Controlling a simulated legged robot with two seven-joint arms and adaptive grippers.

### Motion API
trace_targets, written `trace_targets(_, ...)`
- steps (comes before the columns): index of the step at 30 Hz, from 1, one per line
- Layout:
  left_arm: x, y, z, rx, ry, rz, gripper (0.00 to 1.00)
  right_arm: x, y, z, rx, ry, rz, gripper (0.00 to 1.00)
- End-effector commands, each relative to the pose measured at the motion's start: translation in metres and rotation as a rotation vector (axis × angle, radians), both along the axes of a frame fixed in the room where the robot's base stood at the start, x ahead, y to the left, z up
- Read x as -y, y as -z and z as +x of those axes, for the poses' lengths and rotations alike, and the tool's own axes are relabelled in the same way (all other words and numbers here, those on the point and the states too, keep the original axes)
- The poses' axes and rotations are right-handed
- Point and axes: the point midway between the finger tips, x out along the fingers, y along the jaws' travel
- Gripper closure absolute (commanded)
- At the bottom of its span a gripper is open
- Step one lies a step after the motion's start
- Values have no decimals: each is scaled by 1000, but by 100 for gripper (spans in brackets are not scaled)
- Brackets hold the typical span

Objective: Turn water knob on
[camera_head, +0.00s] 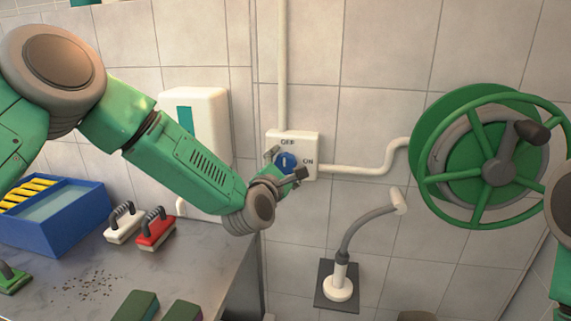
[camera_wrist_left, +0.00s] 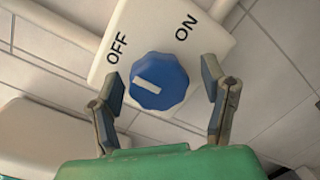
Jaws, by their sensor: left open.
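The blue water knob (camera_head: 285,160) sits on a white wall box (camera_head: 307,141) marked OFF above and ON at the right. In the left wrist view the knob (camera_wrist_left: 160,82) shows a white mark on the OFF side. My left gripper (camera_head: 286,164) is at the knob. In the left wrist view its open fingers (camera_wrist_left: 163,86) stand on either side of the knob, with a visible gap on the right; whether the left finger touches it I cannot tell. My right gripper is not in view.
A green hose reel (camera_head: 497,112) is on the wall at right. A pipe (camera_head: 350,168) runs from the box. A grey hose nozzle (camera_head: 365,229) stands below. The metal counter (camera_head: 190,262) at left holds a blue bin (camera_head: 62,227) and brushes (camera_head: 156,230).

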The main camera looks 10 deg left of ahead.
Motion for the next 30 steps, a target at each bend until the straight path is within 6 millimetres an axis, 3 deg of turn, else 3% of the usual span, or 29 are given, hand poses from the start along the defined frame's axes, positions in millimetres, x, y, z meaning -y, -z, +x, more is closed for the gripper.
trace_targets(6, -3, 1, 0, 0, -1, -2, 34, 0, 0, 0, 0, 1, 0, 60)
trace_targets(10, -5, 1, 0, 0, -1, -3, 79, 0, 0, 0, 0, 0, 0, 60)
trace_targets(11, -5, 1, 0, -1, -1, -4, 84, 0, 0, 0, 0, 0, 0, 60)
trace_targets(23, -5, 5, -1, -9, -3, 45, 84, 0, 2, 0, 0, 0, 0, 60)
trace_targets(30, -5, 7, -2, -13, 0, 192, 84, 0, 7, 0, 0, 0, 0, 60)
